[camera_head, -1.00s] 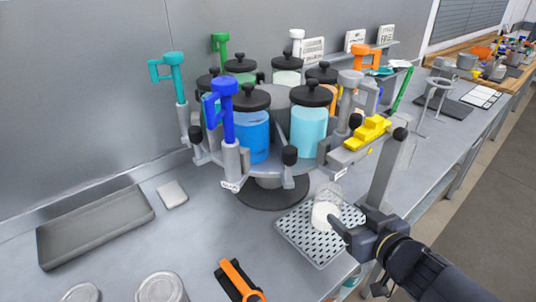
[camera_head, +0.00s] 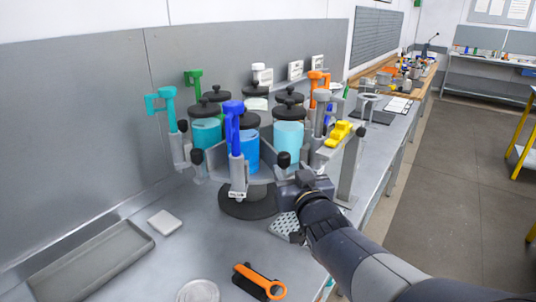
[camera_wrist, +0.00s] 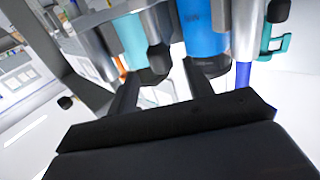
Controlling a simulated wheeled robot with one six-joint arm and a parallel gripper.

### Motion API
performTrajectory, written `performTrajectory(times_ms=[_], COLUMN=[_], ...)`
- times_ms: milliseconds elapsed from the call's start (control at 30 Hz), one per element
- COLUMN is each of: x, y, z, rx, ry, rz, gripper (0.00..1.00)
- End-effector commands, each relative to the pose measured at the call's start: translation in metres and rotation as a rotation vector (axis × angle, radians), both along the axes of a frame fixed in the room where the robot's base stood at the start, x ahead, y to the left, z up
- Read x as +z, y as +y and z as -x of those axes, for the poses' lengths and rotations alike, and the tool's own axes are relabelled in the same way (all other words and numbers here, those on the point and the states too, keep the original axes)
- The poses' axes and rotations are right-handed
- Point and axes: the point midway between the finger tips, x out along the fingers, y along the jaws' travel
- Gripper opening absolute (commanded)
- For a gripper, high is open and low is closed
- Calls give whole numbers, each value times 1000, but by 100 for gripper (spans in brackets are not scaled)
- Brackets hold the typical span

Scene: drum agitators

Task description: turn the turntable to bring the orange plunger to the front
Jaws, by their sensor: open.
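The orange plunger (camera_head: 318,82) stands at the right rear of the turntable (camera_head: 262,178), partly behind a grey clamp head. The blue plunger (camera_head: 233,128) stands at the front, and the teal plunger (camera_head: 160,101) at the left. My gripper (camera_wrist: 163,82) is open at the front right rim, with its fingers pointing at the turntable. In the wrist view, a dark knob end (camera_wrist: 158,60) shows between or just beyond the fingers; I cannot tell whether they touch it. In the head view, the fingertips are hard to see against the rim, near a black knob (camera_head: 283,159).
A yellow clamp (camera_head: 338,133) on a grey post stands close to the right of the turntable. A perforated plate (camera_head: 284,226) lies below my gripper. An orange-handled tool (camera_head: 260,281), a grey tray (camera_head: 90,265) and a white block (camera_head: 164,222) lie in front and left.

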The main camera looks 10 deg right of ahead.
Motion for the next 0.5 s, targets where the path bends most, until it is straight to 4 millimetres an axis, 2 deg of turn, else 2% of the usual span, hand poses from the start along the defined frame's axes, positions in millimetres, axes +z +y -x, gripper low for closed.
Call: performTrajectory(times_ms=[300,500], x=[1,1], y=[4,5], z=[-48,-69], rx=[2,0], ry=[2,1], rz=[-1,-1], gripper=[49,49])
